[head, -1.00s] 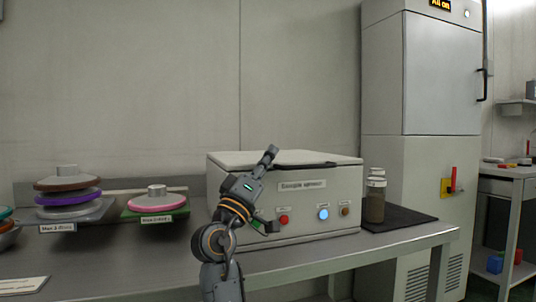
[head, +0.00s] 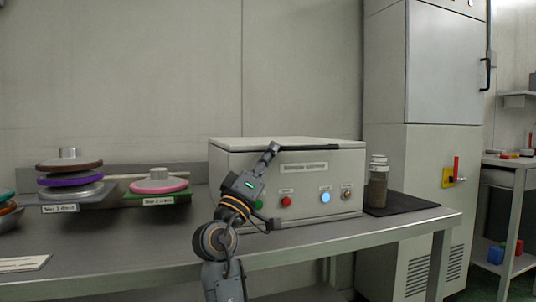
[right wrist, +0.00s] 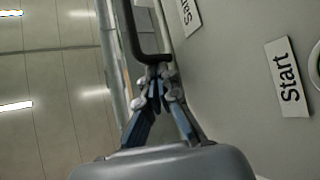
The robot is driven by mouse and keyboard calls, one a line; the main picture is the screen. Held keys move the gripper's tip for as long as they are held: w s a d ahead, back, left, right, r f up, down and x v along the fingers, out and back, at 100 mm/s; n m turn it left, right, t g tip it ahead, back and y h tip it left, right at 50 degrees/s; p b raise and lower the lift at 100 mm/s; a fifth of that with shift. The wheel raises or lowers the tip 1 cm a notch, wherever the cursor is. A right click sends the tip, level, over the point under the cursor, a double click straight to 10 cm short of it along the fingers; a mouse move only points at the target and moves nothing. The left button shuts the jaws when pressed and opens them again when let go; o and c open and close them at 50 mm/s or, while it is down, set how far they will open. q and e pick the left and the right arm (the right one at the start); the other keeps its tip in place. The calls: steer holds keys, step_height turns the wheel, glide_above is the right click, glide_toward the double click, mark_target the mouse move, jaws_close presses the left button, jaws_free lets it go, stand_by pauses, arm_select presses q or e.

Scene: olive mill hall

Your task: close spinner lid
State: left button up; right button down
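The sample spinner (head: 310,185) is a pale grey box on the bench, with red, blue and grey buttons on its front. Its pale lid (head: 235,144) lies flat or nearly flat on top; I cannot tell whether a thin gap remains. A dark handle bar (head: 325,147) runs along the front edge and shows as a bent black bar in the right wrist view (right wrist: 133,35). My right gripper (head: 273,148) is at the left part of this edge. Its fingers (right wrist: 156,82) are together with tips at the bar, apparently not around it. My left gripper is out of view.
Two jars (head: 377,182) stand on a dark mat (head: 408,205) right of the spinner. Stacked discs (head: 69,178) and a pink disc (head: 159,186) on a green base stand left. A label card (head: 22,264) lies at the front left. A tall cabinet (head: 420,165) stands behind.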

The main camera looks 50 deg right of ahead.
steer(key=shift+s+d+f, duration=0.1)
steer(key=shift+d+f, duration=0.05)
steer(key=shift+d, duration=0.05)
steer(key=w+v, duration=0.1)
steer(key=v, duration=1.1)
steer(key=shift+s, duration=0.45)
steer(key=shift+a, duration=0.15)
